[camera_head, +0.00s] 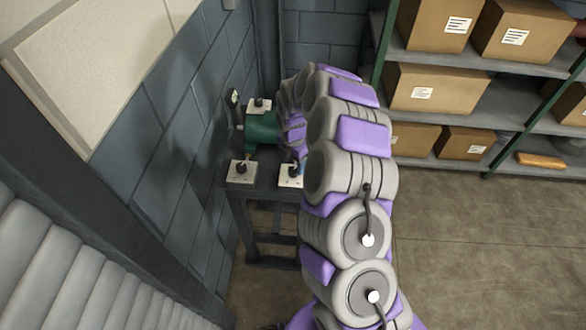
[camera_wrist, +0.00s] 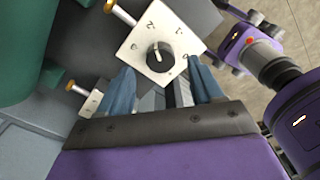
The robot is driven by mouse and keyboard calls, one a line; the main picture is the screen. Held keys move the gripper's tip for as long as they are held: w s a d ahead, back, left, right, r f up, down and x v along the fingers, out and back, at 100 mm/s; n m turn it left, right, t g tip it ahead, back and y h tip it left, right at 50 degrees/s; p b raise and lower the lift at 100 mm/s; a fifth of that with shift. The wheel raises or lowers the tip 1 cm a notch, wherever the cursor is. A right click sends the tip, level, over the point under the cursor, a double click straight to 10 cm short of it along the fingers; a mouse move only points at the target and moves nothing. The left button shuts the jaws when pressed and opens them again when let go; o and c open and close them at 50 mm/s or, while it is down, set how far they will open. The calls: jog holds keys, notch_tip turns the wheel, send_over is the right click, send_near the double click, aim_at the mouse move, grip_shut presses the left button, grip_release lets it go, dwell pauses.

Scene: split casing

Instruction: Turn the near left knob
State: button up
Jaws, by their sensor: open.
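A white plate with a black knob (camera_head: 241,171) sits at the near left corner of the dark stand in the head view. Another white plate with a black knob (camera_head: 290,176) sits at the near right corner, partly behind my arm. My gripper (camera_wrist: 163,86) is open, its two blue fingers apart and empty. In the wrist view a black knob (camera_wrist: 160,56) on a marked white plate (camera_wrist: 140,46) lies just beyond and between the fingertips. In the head view my gripper is mostly hidden by my arm, close to the near right plate.
A green casing (camera_head: 262,130) stands on the dark stand (camera_head: 262,183), with another knob plate (camera_head: 259,105) behind it. A block wall (camera_head: 170,150) is close on the left. Shelves with cardboard boxes (camera_head: 425,88) stand at right. The floor (camera_head: 450,240) at right is clear.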

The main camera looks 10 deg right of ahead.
aim_at(293, 170)
jog(key=shift+f, duration=1.7)
jog(key=shift+c, duration=0.4)
jog(key=c, duration=1)
